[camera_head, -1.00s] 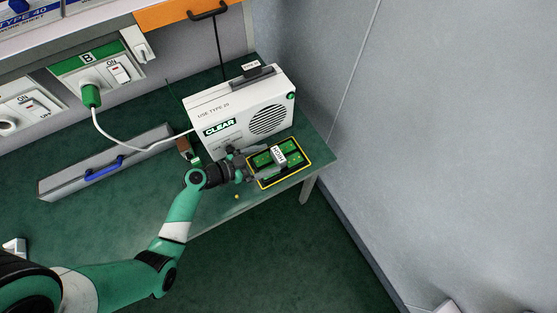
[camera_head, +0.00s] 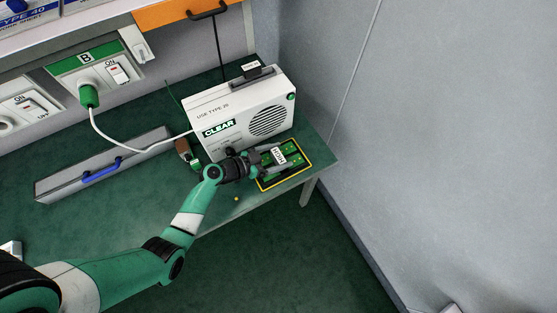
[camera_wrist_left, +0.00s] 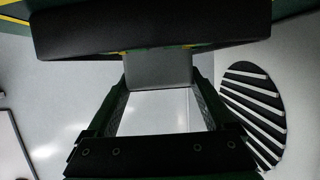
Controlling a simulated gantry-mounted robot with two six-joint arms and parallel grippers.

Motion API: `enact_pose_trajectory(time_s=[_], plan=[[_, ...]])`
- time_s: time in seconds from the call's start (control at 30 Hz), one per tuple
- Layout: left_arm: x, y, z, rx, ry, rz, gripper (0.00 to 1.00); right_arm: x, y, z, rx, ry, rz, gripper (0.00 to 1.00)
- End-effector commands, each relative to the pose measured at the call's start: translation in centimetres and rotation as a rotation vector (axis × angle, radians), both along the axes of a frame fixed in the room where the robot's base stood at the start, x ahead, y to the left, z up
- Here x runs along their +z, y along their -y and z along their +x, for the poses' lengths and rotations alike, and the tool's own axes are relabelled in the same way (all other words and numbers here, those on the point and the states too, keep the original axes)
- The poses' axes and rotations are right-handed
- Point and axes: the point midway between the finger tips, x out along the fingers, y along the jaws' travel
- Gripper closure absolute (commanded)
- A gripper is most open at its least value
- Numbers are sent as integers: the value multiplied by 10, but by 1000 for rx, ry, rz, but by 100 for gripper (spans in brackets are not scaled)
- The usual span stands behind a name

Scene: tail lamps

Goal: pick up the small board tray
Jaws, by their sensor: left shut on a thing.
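The small board tray (camera_head: 287,179) is dark with a yellow rim, green boards and a white label. In the head view it is at the right front corner of the green bench, just in front of the white CLEAR unit. My left gripper (camera_head: 272,160) reaches over it from the left and is shut on it around the labelled middle. In the left wrist view a dark bar (camera_wrist_left: 150,32) with yellow bits below crosses the fingers' far end. Its fingers hide part of the tray. I cannot tell whether the tray is clear of the bench. My right gripper is not in view.
The white CLEAR unit (camera_head: 240,110) stands close behind the tray; its round grille shows in the left wrist view (camera_wrist_left: 253,110). A brown-handled brush (camera_head: 186,152) lies left of the gripper. A grey box with a blue handle (camera_head: 103,168) is further left. The bench ends near the tray.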

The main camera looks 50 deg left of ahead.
Motion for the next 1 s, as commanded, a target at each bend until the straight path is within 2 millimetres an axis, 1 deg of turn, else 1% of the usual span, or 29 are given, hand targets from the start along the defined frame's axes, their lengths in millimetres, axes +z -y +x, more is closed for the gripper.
enact_pose_trajectory(time_s=[0.03, 0.1, 0.13, 0.17, 0.37, 0.47, 0.57, 0.67, 0.77, 0.8, 0.9, 0.93, 1.0], plan=[[0, 0, 0, 0, 0, 0, 70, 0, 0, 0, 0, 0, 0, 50], [0, 0, 0, 0, 0, 0, 83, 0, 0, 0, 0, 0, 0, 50], [1, 0, 0, 0, 1, 0, 83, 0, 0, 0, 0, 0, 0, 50], [1, 0, 0, 0, 1, 0, 94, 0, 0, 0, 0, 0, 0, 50], [2, 0, 0, 0, 1, 0, 94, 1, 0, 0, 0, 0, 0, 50], [8, 0, 0, 0, 1, 0, 94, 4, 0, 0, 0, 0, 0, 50], [20, 0, 0, 0, 3, 0, 94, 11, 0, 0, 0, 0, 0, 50], [41, 1, 0, 0, 3, 1, 94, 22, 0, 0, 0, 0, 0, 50], [66, 17, -15, -3, 1, 2, 94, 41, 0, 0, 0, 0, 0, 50], [78, 25, -22, -4, 1, 2, 94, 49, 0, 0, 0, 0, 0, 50], [105, 42, -38, -4, 1, 2, 94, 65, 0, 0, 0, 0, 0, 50], [104, 51, -45, -5, -1, -1, 94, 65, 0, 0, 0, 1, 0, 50], [112, 66, -59, -6, -1, -1, 94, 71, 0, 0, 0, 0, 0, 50]])
